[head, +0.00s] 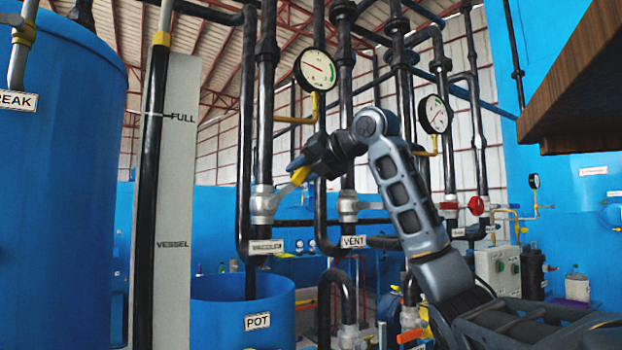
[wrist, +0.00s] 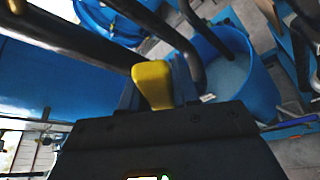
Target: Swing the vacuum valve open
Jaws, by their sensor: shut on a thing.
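The vacuum valve (head: 264,205) is a silver body on a black vertical pipe in the head view, above a partly blurred label (head: 266,246) that appears to read VACUUM. Its lever slants up and right to a yellow handle (head: 299,176). My gripper (head: 306,168) is at the end of this handle, shut on it. In the wrist view the yellow handle (wrist: 152,85) stands up just beyond the dark gripper body (wrist: 170,145). The fingertips are partly hidden there, so the exact contact is hard to see.
The VENT valve (head: 348,207) is on the pipe just right. Round gauges (head: 316,70) hang above. The blue POT tank (head: 245,308) stands below, and a large blue tank (head: 60,180) fills the left. A brown overhanging slab (head: 575,90) is at upper right.

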